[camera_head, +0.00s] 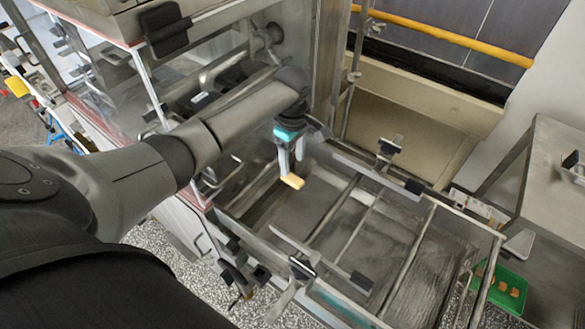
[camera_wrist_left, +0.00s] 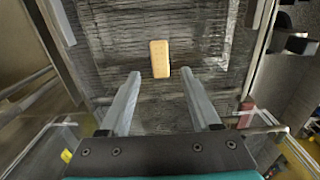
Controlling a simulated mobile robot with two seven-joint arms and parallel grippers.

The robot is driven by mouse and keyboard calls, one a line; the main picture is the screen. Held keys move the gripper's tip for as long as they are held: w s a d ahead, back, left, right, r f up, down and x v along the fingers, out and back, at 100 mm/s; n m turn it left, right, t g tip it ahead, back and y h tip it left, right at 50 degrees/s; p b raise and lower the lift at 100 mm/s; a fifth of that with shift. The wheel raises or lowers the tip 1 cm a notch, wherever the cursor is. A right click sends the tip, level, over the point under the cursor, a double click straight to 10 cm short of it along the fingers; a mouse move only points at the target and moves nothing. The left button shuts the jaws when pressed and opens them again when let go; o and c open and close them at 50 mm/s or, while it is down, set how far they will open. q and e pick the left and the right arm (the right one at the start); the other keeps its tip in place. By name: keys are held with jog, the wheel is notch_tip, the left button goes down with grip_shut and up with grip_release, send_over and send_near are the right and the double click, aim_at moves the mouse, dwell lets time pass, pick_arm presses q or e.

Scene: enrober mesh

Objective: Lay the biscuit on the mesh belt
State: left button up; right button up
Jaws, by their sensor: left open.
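The biscuit (camera_head: 292,182) is a small tan rectangular bar. In the left wrist view the biscuit (camera_wrist_left: 160,59) appears flat against the grey mesh belt (camera_wrist_left: 205,40), just beyond my fingertips and centred between them. The mesh belt (camera_head: 300,205) also shows in the head view, inside the steel frame. My left gripper (camera_head: 288,172) points down over the belt, its fingertips close to the biscuit. In the wrist view the fingers of my left gripper (camera_wrist_left: 162,85) are wide apart with nothing between them. My right gripper is out of view.
Steel guide rails with black clamps (camera_head: 388,150) flank the belt. The enrober's clear-walled housing (camera_head: 215,65) stands behind and left. A green tray (camera_head: 500,290) with several brown pieces sits at the lower right, beside a steel table (camera_head: 550,200). The belt's right part is clear.

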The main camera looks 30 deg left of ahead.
aim_at(293, 178)
pick_arm(q)
notch_tip(293, 178, up, 6)
jog(key=shift+r, duration=0.15)
dwell(0.6)
